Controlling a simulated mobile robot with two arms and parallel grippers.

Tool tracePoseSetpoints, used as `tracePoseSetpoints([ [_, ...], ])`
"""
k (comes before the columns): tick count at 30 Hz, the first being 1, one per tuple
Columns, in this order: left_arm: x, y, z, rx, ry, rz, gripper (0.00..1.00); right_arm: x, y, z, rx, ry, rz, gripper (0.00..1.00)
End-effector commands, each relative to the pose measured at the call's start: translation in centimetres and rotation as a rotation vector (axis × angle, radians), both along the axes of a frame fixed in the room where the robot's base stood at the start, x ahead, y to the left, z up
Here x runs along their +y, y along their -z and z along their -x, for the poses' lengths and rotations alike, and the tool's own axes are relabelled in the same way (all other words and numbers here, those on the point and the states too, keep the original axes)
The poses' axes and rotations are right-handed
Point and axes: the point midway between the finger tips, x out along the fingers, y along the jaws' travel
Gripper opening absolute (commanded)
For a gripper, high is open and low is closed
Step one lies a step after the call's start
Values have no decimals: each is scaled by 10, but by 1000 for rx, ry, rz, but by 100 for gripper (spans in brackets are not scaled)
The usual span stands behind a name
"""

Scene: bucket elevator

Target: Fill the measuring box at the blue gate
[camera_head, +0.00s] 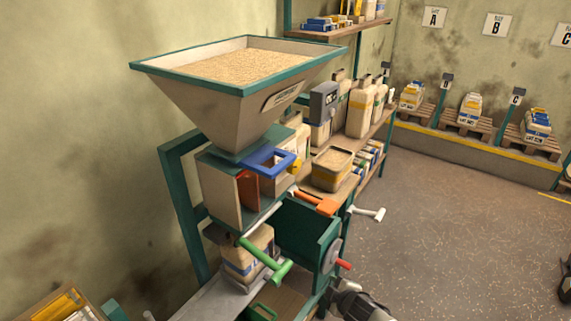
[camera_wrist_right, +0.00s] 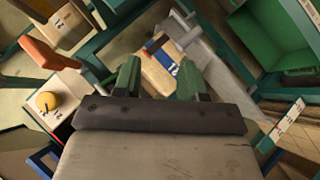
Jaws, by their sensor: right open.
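The hopper (camera_head: 240,90) full of grain stands on a green frame. Below it is a blue frame-shaped handle (camera_head: 268,160), probably of the blue gate, beside a red-orange part (camera_head: 247,188). A blue bar (camera_wrist_right: 42,162) shows at the lower left of the right wrist view. Under the hopper, a green open box (camera_head: 308,232) stands at the right; I cannot tell whether it is the measuring box. My right gripper (camera_head: 335,290) is low in front of the machine. In the wrist view its green fingers (camera_wrist_right: 161,80) are apart and empty. My left gripper is out of view.
Green (camera_head: 265,258), orange (camera_head: 315,202) and white (camera_head: 367,213) handles stick out from the machine. A paper bag (camera_head: 250,250) stands below. A grain-filled tub (camera_head: 332,168) and canisters stand on the bench. Pallets with bags (camera_head: 468,110) line the back wall.

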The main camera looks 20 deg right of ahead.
Motion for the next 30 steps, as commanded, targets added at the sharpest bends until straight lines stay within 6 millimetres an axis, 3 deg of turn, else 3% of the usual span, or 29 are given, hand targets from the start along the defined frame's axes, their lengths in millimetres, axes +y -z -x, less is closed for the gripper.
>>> tracePoseSetpoints([
  [1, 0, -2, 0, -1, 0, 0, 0, 4, -59, -33, -114, -74, 69, 42],
  [3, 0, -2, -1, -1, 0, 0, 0, 16, -130, -60, -249, -166, 164, 42],
  [6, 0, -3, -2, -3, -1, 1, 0, 35, -219, -76, -420, -277, 294, 42],
  [9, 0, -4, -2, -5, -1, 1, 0, 53, -285, -76, -551, -354, 397, 42],
  [12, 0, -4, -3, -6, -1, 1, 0, 65, -323, -70, -631, -402, 463, 42],
  [15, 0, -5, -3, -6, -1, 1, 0, 71, -339, -68, -664, -420, 490, 42],
  [19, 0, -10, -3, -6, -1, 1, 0, 75, -343, -80, -668, -419, 493, 42],
  [30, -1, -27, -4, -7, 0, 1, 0, 93, -343, -145, -666, -418, 489, 42],
])
